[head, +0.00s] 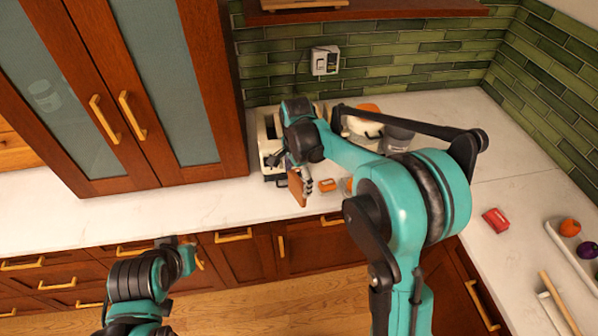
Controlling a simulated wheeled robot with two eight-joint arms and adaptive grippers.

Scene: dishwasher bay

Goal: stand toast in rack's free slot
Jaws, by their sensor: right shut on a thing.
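My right gripper (304,180) is shut on a brown slice of toast (296,190). The toast is held roughly upright at the front of the counter, just in front of a cream and black toaster (265,142). I cannot tell whether it touches the counter. The toast rack cannot be made out; my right arm covers part of the counter there. My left gripper (192,254) is low at the left, in front of the drawers and away from the toast; its fingers are too small to read.
A small orange item (327,185) lies right of the toast. A grey container (398,135) stands behind my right arm. The left counter (120,212) is clear beneath the tall cabinet.

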